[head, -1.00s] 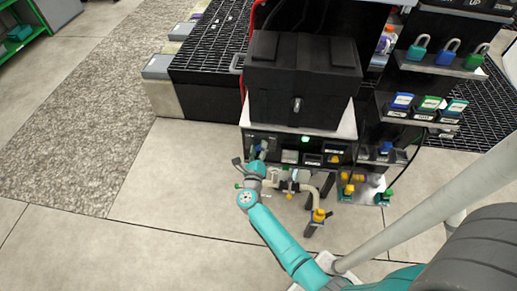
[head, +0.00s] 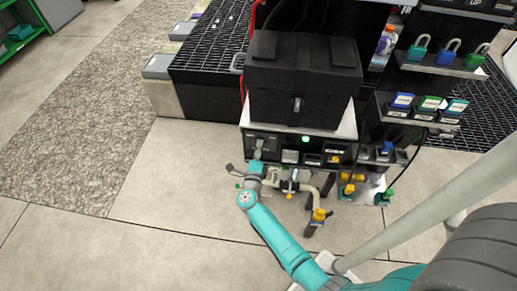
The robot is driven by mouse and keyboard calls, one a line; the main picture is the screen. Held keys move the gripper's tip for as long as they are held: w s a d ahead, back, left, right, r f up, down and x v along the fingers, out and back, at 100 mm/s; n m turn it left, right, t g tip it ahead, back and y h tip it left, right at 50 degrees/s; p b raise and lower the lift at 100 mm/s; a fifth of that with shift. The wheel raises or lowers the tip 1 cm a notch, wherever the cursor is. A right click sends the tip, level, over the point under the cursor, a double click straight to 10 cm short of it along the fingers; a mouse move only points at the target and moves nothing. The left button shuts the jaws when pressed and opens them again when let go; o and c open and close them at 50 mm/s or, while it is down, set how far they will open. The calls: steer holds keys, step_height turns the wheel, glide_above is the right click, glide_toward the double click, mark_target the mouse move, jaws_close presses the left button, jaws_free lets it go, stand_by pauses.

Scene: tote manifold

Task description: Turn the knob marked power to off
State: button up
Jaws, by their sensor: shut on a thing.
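My gripper (head: 258,153) is at the left end of the black control panel (head: 278,139), below the black tote, with its fingers against the panel's front. It is shut on what seems to be a knob there. The knob is mostly hidden behind the fingers, and its mark and the way it points are too small to read. A green light (head: 305,139) glows on the panel to the right of my gripper.
The black tote (head: 302,95) stands on a white-edged shelf above the panel. Pipes with a yellow-handled valve (head: 319,215) stick out below, right of my gripper. Padlocks (head: 447,52) and tags sit on shelves at right. The floor at left is clear.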

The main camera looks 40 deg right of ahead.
steer(key=n, duration=1)
steer(key=shift+f, duration=0.3)
steer(key=shift+n, duration=0.4)
steer(key=o, duration=1.2)
steer(key=shift+c, duration=0.2)
steer(key=v, duration=1.2)
steer(key=shift+s, duration=0.2)
steer(key=s+a+r+n+t+y, duration=0.1)
steer(key=s+a+r+n+y, duration=0.3)
steer(key=s, duration=0.7)
steer(key=s+a+r+n+t+y, duration=0.1)
steer(key=s+a+r+n+y, duration=0.4)
steer(key=s+r+n, duration=0.3)
steer(key=s+a+r+n+t+y, duration=0.1)
steer(key=s+a+r+n+y, duration=0.4)
steer(key=s, duration=0.8)
step_height(320, 180, up, 3)
steer(key=shift+s+f+n+t, duration=0.2)
steer(key=shift+s+n+t, duration=0.15)
steer(key=shift+n, duration=0.75)
